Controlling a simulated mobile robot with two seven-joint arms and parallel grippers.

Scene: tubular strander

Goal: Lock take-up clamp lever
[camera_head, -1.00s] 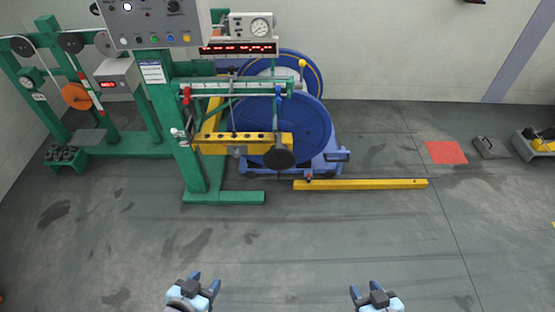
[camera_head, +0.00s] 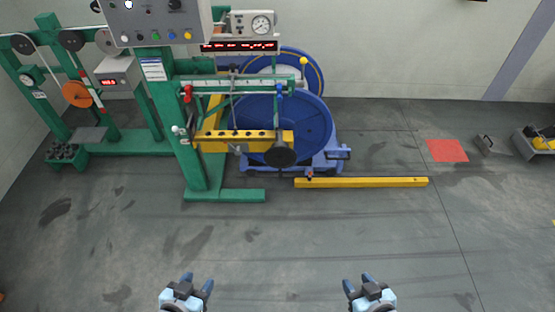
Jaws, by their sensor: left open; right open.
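The take-up stands ahead with a large blue reel (camera_head: 308,122) in a green frame (camera_head: 194,165). A yellow beam (camera_head: 215,137) crosses in front of the reel. Small handles show on the take-up: a red one (camera_head: 187,93) at the left post, a blue one (camera_head: 278,94) at the green bar's right end, and a yellow knob (camera_head: 303,61) above the reel. I cannot tell which is the clamp lever or whether it is locked. My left gripper (camera_head: 197,282) and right gripper (camera_head: 363,282) are open and empty at the bottom, well short of the take-up.
A yellow floor rail (camera_head: 365,182) lies right of the take-up base. A control box (camera_head: 155,22) hangs at the upper left. A red floor patch (camera_head: 447,150) is at the right. The grey floor (camera_head: 290,235) between me and the machine is clear.

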